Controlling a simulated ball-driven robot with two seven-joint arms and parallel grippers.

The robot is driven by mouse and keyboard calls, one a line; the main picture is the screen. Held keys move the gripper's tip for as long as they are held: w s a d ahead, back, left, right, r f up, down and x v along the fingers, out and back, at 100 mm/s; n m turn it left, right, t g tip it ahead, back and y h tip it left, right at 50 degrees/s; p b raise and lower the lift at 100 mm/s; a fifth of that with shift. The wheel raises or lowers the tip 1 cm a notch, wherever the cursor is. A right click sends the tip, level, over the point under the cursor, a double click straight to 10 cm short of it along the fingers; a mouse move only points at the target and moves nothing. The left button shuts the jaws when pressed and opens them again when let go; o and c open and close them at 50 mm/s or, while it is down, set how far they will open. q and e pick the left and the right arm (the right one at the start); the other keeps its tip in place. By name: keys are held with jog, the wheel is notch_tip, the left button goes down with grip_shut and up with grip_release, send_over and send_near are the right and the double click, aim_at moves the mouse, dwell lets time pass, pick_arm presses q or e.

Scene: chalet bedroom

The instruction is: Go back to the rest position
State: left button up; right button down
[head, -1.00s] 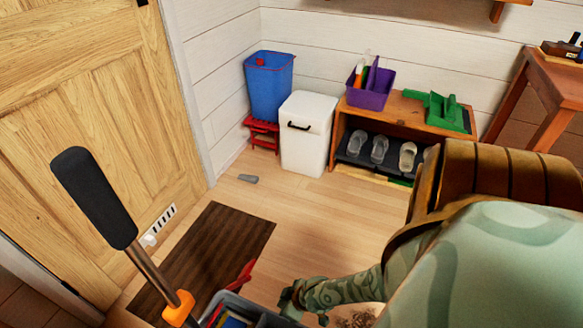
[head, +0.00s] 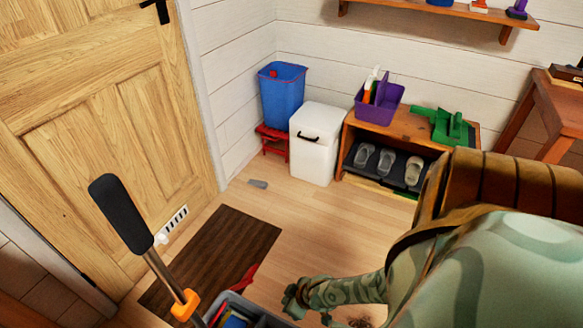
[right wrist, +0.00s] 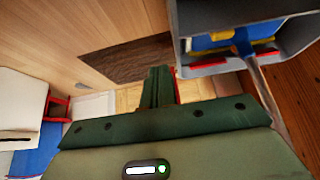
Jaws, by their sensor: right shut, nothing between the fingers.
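My right gripper (head: 296,300) is low in the middle of the head view, at the end of my green patterned arm that comes in from the right. It is over the floor, just right of a grey bin (head: 262,312). In the right wrist view its green fingers (right wrist: 158,86) are together with nothing between them. The grey bin also shows there at the upper right (right wrist: 222,68). My left gripper is not in view.
A long black-gripped handle (head: 120,215) with an orange collar rises at the left. A dark mat (head: 225,255) lies before the wooden door (head: 90,110). A white bin (head: 315,150), blue bucket (head: 282,100) and shoe bench (head: 405,128) stand along the wall. Open floor lies between.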

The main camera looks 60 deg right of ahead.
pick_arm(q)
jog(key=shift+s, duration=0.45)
pick_arm(e)
jog(key=shift+r, duration=0.15)
